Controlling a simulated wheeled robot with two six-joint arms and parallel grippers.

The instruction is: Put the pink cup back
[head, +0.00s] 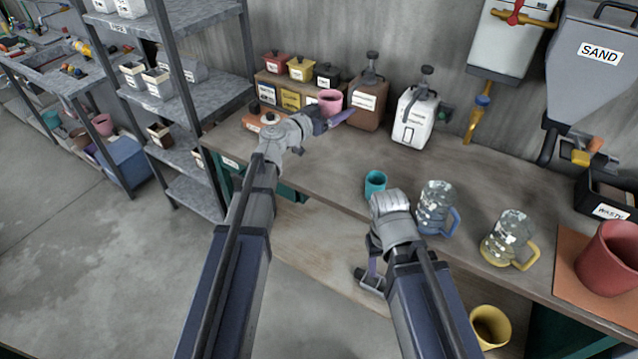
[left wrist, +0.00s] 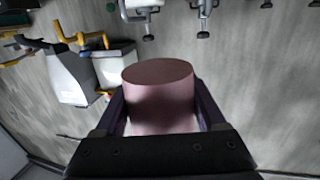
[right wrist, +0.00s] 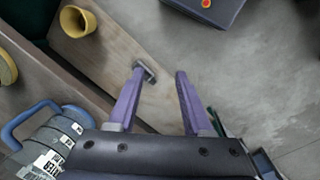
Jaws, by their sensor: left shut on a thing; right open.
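The pink cup (head: 330,101) is held by my left gripper (head: 338,117) above the back part of the workbench, in front of the brown dispenser. In the left wrist view the pink cup (left wrist: 160,98) sits between the two fingers of my left gripper (left wrist: 158,92), which touch its sides. My right gripper (head: 371,277) hangs low in front of the bench edge. In the right wrist view my right gripper (right wrist: 160,74) is open with nothing between its fingers.
A teal cup (head: 375,184), a blue-handled jug (head: 435,205) and a yellow-handled jug (head: 507,236) stand on the workbench (head: 300,158). A brown dispenser (head: 369,100) and a white dispenser (head: 413,118) stand at the back. A yellow cup (head: 490,326) is on the lower shelf.

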